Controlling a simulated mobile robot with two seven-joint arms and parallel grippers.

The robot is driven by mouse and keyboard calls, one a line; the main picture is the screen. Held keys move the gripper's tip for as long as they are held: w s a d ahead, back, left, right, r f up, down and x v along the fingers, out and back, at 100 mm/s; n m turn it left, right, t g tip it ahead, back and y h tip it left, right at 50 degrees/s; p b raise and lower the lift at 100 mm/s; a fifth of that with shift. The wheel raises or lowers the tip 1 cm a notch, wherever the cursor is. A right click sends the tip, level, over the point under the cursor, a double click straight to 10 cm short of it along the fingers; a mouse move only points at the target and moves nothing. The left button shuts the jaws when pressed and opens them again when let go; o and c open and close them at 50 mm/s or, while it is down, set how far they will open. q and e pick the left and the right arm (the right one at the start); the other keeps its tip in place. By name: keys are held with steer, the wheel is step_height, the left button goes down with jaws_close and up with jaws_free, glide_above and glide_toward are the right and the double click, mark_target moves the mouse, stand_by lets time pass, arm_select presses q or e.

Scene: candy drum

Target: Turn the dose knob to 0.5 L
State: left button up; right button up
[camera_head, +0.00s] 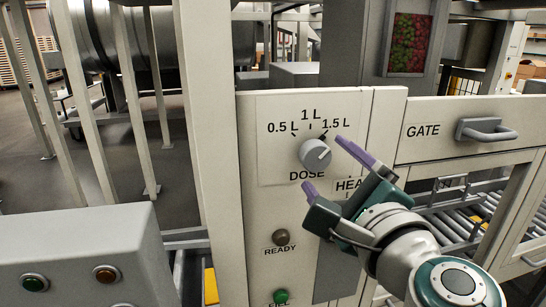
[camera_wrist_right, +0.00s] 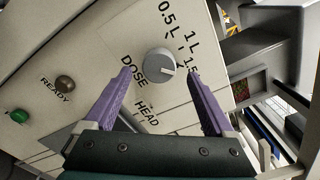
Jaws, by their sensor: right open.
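The dose knob (camera_head: 315,153) is a round grey dial on a pale panel, with the marks 0.5 L, 1 L and 1.5 L above it. My right gripper (camera_head: 324,163) is open, with purple fingers just right of and below the knob. Contact with the panel cannot be told. My left gripper is not in view.
Below the knob are a HEAD label (camera_head: 347,185), a dark READY lamp (camera_head: 281,237) and a green button (camera_head: 281,296). A GATE drawer with a handle (camera_head: 484,129) is at the right.

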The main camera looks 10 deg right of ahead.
mark_target(319, 159)
steer(key=w, duration=0.3)
steer(key=shift+w+a, duration=0.1)
steer(key=shift+w, duration=0.15)
steer(key=shift+w+b, duration=0.3)
steer(key=shift+c, duration=0.3)
steer(key=c, duration=1.3)
